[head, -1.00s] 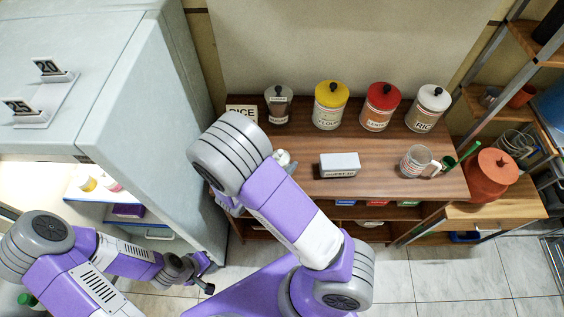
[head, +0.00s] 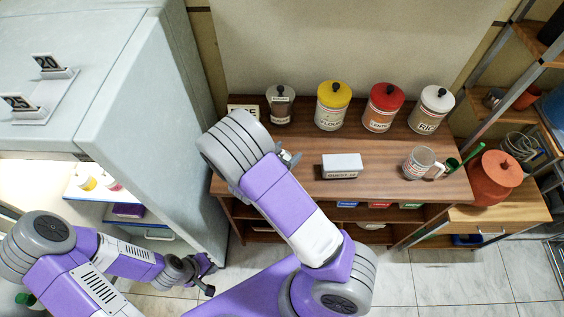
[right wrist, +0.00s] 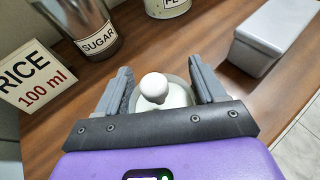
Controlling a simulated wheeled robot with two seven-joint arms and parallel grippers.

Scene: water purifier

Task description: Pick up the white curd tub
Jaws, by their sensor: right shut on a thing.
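A white round tub with a ball-shaped knob on top (right wrist: 155,90) stands between the two grey fingers of my right gripper (right wrist: 160,88) in the right wrist view. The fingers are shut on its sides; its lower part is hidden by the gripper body. In the head view my right gripper (head: 290,159) is over the left part of the wooden counter, mostly hidden behind my forearm. I cannot tell whether the tub touches the counter. My left gripper (head: 211,275) is low beside the fridge, its fingers apart and empty.
A sugar canister (right wrist: 82,24) and a rice measure card (right wrist: 32,76) stand close to the left of the right gripper. A grey-white lidded box (right wrist: 273,38) is to its right. Several canisters line the counter's back, and a glass mug (head: 420,162) stands farther right. The fridge (head: 150,110) is at left.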

